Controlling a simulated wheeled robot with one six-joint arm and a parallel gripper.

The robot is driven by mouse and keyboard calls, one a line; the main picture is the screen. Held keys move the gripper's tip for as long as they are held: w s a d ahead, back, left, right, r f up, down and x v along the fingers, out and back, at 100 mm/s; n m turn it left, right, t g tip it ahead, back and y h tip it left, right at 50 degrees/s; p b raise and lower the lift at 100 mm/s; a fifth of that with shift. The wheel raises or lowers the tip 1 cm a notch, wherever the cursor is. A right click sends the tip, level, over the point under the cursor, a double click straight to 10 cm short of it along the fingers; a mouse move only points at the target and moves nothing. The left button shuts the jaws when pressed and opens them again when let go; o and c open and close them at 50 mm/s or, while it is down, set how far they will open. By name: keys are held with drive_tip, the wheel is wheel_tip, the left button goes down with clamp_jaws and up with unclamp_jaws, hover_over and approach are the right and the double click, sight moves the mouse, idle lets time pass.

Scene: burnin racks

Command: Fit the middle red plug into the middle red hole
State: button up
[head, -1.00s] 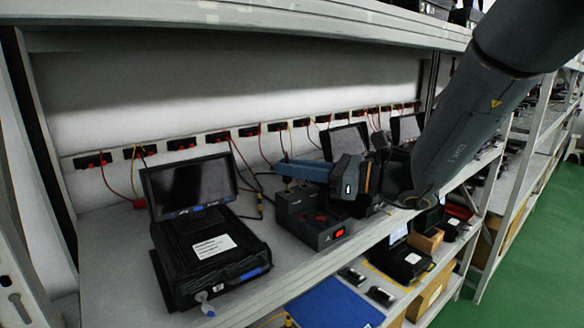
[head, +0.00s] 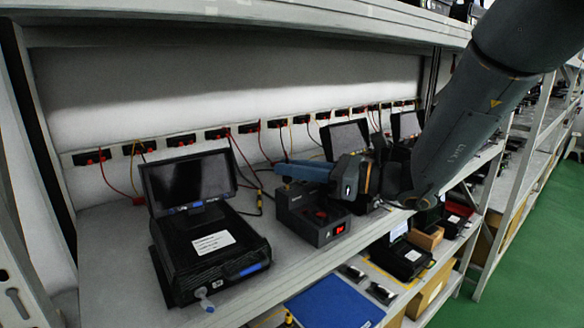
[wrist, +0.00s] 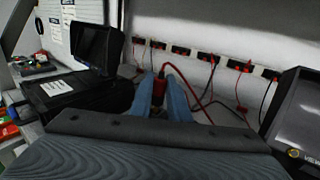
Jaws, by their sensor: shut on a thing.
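In the wrist view a red plug (wrist: 158,88) stands between the two blue fingers of my gripper (wrist: 163,76), which is shut on it. Its front points toward the wall strip of black socket units with red parts (wrist: 180,51). The plug looks apart from the strip, though the gap is hard to judge. In the head view my gripper (head: 281,168) reaches left over a black box, below the socket row (head: 217,134). The plug cannot be made out there. The middle red hole is too small to single out.
A black monitor unit (head: 212,245) stands left on the shelf (head: 110,275). The black box (head: 315,222) with a red display is under my gripper. Another screen (head: 349,140) stands behind my gripper to the right. Red and dark cables hang from the sockets. An upper shelf (head: 250,33) spans overhead.

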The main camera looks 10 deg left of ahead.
drive_tip(key=shift+f+b, duration=0.35)
drive_tip(key=shift+f, duration=0.4)
idle(0.9)
drive_tip(key=o, duration=1.3)
drive_tip(key=shift+o, duration=0.2)
drive_tip(key=shift+r+p, duration=2)
drive_tip(key=shift+r, duration=0.8)
